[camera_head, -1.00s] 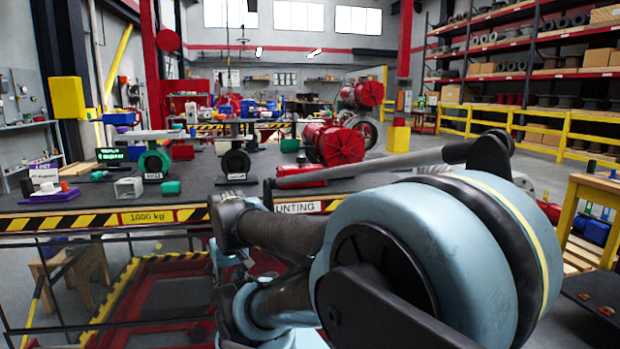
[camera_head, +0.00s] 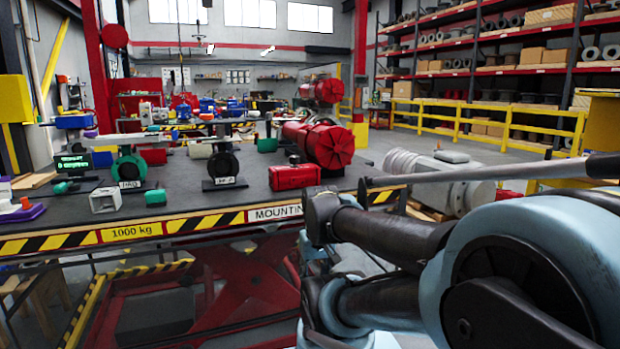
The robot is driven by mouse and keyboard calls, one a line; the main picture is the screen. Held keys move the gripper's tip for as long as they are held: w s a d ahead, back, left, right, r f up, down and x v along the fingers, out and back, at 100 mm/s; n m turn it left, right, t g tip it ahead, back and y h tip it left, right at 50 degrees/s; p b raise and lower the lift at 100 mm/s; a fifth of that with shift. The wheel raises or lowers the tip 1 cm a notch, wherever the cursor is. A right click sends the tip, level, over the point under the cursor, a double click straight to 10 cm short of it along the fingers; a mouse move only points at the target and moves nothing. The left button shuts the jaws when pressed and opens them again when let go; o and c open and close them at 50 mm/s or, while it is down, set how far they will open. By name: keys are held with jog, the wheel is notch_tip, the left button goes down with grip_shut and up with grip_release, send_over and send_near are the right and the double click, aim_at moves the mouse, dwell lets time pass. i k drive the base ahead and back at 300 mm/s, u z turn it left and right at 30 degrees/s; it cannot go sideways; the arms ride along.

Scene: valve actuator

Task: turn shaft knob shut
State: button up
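A workbench (camera_head: 75,213) with a striped front edge fills the left and middle. On it stand a valve with a green ring body (camera_head: 128,170) and a valve with a black ring body (camera_head: 223,166). A red box-shaped actuator (camera_head: 295,177) lies near the right front edge. A large red cylindrical actuator (camera_head: 331,146) lies behind it. I cannot tell which part is the shaft knob; it is too small or hidden. My blue and dark arm fills the lower right, right of the bench. My gripper cannot be made out.
A white metal block (camera_head: 105,199) and a green block (camera_head: 156,197) lie near the bench front. A large pale grey cylindrical part (camera_head: 440,175) lies beyond my arm. A yellow rail (camera_head: 490,118) and shelves stand behind. Floor behind the bench's right end looks partly clear.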

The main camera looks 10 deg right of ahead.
aim_at(294, 160)
jog(key=z, duration=0.5)
jog(key=k, duration=1.1)
jog(key=z, duration=0.5)
jog(key=i, duration=1.35)
jog(key=u, duration=0.7)
